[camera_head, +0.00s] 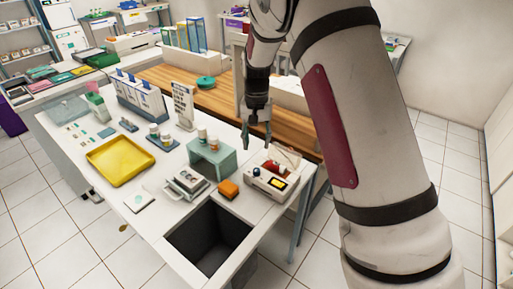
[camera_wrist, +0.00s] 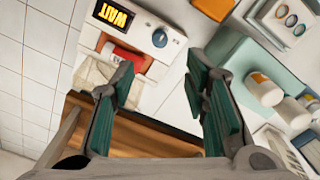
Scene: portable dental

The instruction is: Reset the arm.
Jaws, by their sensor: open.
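My gripper (camera_head: 256,138) hangs at the end of my arm, above the right end of the white table (camera_head: 185,209). In the wrist view my gripper (camera_wrist: 165,95) shows two fingers with green pads, spread wide apart, with nothing between them. Below and beyond it is a white device (camera_head: 268,181) with a dial; in the wrist view the device (camera_wrist: 172,62) has a display reading "WAIT" and a red item (camera_wrist: 130,58) at its opening. The gripper appears to be above the table and not touching anything.
A teal box (camera_head: 212,160) with small bottles stands left of the gripper. A wooden bench (camera_head: 220,99) is behind.

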